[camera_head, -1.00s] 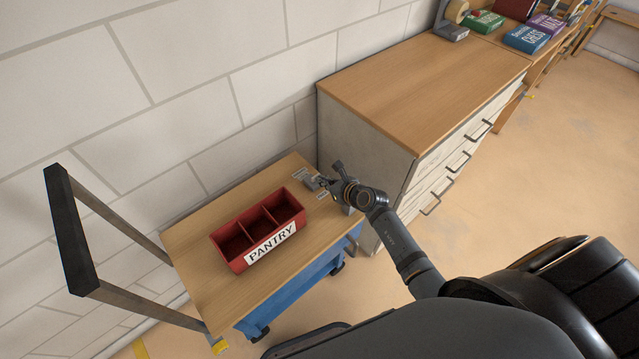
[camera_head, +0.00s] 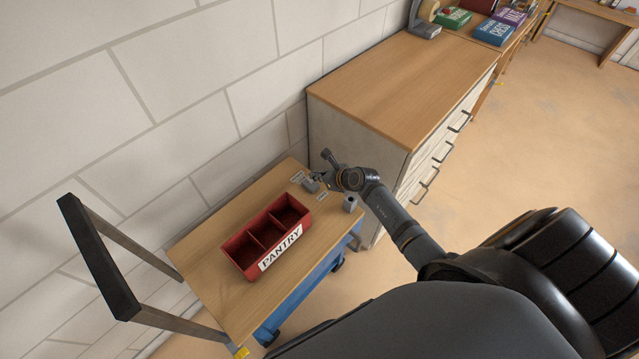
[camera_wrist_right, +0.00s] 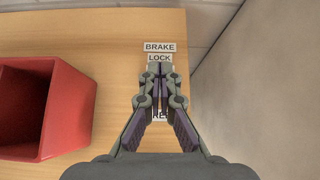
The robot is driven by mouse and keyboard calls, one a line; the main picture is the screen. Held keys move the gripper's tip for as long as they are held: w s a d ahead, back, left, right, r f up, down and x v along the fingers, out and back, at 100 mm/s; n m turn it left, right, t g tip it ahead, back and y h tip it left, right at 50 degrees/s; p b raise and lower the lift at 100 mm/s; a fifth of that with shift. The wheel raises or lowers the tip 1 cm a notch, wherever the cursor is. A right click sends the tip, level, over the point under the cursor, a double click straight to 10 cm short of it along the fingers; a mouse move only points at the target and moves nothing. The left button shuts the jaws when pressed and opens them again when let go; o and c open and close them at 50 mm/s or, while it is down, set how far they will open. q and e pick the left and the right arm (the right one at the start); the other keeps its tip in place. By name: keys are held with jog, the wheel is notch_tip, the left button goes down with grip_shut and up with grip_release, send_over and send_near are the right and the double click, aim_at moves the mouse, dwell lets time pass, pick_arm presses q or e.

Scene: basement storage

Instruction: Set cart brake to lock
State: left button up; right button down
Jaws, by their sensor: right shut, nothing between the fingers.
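The cart (camera_head: 215,270) has a wooden top and a blue lower part, and stands against the wall. Near its far right end are a brake label (camera_wrist_right: 160,47), a lock label (camera_wrist_right: 160,58) and a lower label (camera_wrist_right: 158,115), partly covered by my gripper. A small grey brake part (camera_head: 311,186) sits between the labels in the head view. My right gripper (camera_wrist_right: 160,72) is shut and empty, its tips at the lower edge of the lock label in the wrist view. It hides the brake part there; contact cannot be told. My left gripper is out of view.
A red pantry bin (camera_head: 240,258) sits on the cart. A grey block (camera_head: 350,203) stands near the cart's right edge. A drawer cabinet (camera_head: 400,85) stands close beyond the cart. The cart's handle frame (camera_head: 98,255) rises at the left.

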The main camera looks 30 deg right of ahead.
jog(key=shift+w+a+r, duration=0.15)
jog(key=shift+w, duration=0.2)
jog(key=shift+w+a+r, duration=0.15)
jog(key=shift+w, duration=0.2)
jog(key=shift+w+a, duration=0.2)
jog(key=shift+w, duration=0.4)
jog(key=shift+w+a, duration=0.2)
jog(key=shift+w, duration=0.4)
